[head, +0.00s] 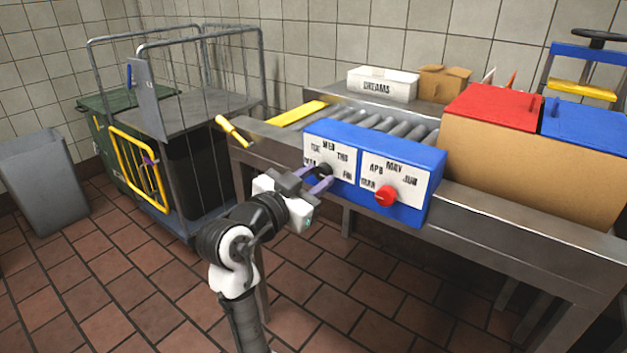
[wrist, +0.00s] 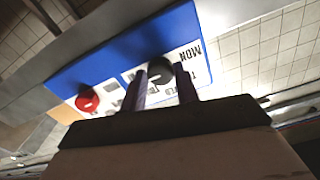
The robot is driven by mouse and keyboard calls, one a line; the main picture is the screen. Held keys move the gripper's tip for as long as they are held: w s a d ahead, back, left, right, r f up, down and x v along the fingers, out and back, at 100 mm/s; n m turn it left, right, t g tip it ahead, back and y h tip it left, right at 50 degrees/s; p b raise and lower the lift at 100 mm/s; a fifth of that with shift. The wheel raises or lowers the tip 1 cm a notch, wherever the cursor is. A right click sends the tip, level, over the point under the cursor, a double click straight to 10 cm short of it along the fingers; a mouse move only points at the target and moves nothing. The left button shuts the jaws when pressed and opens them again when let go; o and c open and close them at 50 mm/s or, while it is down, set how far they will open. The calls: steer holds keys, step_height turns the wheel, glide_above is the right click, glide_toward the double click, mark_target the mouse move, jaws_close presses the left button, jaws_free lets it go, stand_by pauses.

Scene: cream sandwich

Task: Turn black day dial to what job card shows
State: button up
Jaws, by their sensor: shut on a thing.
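The black day dial (head: 324,170) is on the left card of a blue box (head: 436,164). Around it I read TUE, WED, THU and FRI; another day label at its left is partly covered. My gripper (head: 319,179) is shut on the dial, one finger on each side. In the wrist view the dial (wrist: 160,68) shows between the two fingers (wrist: 162,88). Where its pointer stands I cannot tell. I cannot make out a job card with a readable day.
A red dial (head: 386,196) with month labels sits right of the black one. The box stands at the front edge of a metal roller table (head: 480,192). A red-lidded bin (head: 492,107) is close on the right. A wire cart (head: 205,100) stands left.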

steer(key=o, duration=1)
steer(key=shift+c, duration=0.2)
steer(key=v, duration=1.4)
steer(key=shift+r, duration=0.1)
